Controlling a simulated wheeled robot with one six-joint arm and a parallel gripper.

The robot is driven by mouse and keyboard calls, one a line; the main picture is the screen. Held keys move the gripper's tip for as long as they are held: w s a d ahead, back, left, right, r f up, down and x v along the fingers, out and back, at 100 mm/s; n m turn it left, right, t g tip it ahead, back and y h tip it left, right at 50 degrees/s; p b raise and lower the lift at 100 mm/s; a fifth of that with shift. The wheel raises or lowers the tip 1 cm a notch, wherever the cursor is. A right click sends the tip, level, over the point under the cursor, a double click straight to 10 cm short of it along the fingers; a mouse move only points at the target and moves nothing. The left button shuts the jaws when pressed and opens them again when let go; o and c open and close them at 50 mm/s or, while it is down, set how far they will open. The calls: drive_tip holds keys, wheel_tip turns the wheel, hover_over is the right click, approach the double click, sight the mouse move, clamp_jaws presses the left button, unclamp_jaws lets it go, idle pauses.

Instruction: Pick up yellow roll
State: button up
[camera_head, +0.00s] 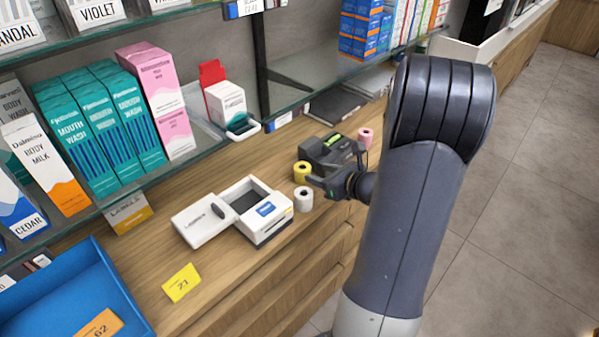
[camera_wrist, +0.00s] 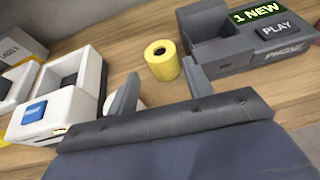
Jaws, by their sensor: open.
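The yellow roll (camera_head: 302,172) stands upright on the wooden counter in the head view, beside a dark device. A white roll (camera_head: 303,199) stands in front of the yellow one. In the wrist view the white roll (camera_wrist: 138,104) is mostly hidden behind my gripper, near the left finger.
A dark device with a green screen (camera_head: 332,150) is right of the yellow roll. A white label printer (camera_head: 262,222) with its lid (camera_head: 203,220) off is to the left. A pink roll (camera_head: 365,138) stands behind. A glass shelf (camera_head: 190,140) with boxes overhangs the counter's back.

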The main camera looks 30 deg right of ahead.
sight(304, 168)
drive_tip(key=shift+p+x, duration=0.65)
drive_tip(key=shift+x, duration=2.75)
drive_tip(key=shift+d, duration=0.1)
drive_tip(key=c, duration=0.6)
